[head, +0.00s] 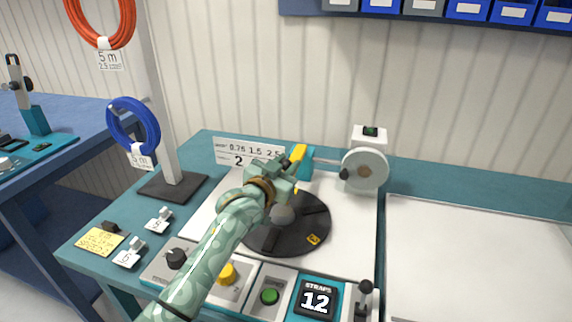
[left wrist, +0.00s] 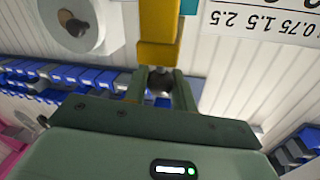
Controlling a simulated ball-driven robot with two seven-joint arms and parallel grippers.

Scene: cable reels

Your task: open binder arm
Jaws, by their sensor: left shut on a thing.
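The binder arm is a yellow bar (head: 298,155) at the teal binder (head: 307,164), behind the black turntable (head: 300,235) in the head view. In the left wrist view the yellow bar (left wrist: 160,25) comes down from the top edge to between my fingers. My left gripper (head: 289,172) reaches over the turntable to the bar. The arm hides part of the turntable and the binder's lower front. My right gripper is not in view.
A white strap roll (head: 365,170) stands right of the binder. A printed number sign (head: 247,152) stands behind. A blue cable coil (head: 133,127) hangs on a stand at left. The front panel has knobs, a green button (head: 270,296) and a counter (head: 316,299) reading 12.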

